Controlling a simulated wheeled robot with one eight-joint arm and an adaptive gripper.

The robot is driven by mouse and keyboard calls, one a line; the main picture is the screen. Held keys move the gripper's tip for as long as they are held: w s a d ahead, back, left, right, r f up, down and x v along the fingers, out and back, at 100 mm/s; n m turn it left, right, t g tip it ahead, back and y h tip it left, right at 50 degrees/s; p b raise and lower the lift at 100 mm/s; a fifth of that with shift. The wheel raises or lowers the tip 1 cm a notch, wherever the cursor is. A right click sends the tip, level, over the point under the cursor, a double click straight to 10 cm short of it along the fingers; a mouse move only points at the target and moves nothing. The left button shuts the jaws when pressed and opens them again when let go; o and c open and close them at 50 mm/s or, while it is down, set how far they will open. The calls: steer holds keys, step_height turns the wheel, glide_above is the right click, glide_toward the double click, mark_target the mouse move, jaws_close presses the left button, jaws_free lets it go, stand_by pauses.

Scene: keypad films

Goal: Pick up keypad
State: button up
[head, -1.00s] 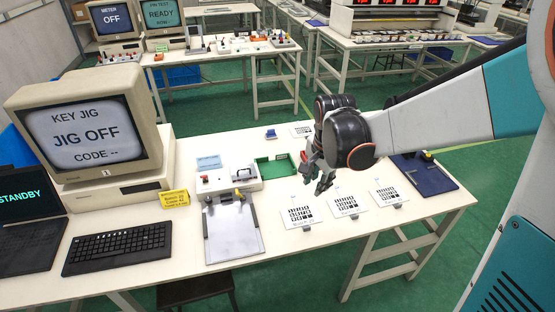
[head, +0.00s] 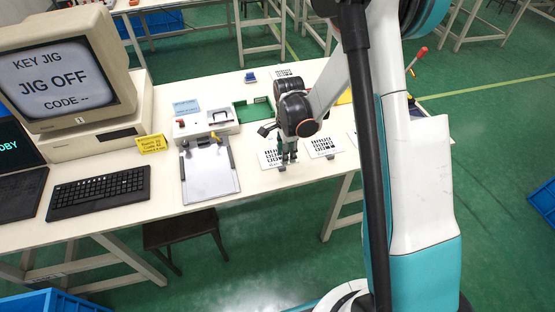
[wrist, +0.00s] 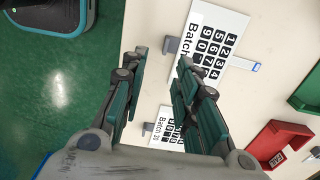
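White keypad films with black key prints lie near the front edge of the table. The left one (head: 270,158) and the middle one (head: 324,146) show in the head view; a third is mostly hidden behind my arm. In the wrist view, one film marked "Batch" (wrist: 216,42) lies ahead, right of the fingers, and another (wrist: 165,128) is partly covered by my right finger. Each has a grey tab at the table edge. My gripper (head: 287,156) points down beside the left film. It also shows in the wrist view (wrist: 162,62), fingers apart, with nothing between them.
The key jig (head: 208,170) stands left of the films, beside a keyboard (head: 100,191) and a monitor (head: 62,72) reading "JIG OFF". A green tray (wrist: 308,90) and a red tray (wrist: 278,143) lie behind the films. A stool (head: 185,230) stands under the front edge.

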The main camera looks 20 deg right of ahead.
mark_target(285, 167)
steer(key=f+b, duration=0.1)
steer(key=f, duration=0.4)
steer(key=f+b, duration=0.1)
steer(key=f, duration=0.1)
steer(key=shift+w+a+f+b, duration=0.1)
steer(key=shift+w+f+b, duration=0.15)
steer(key=shift+w+b, duration=0.1)
jaws_close()
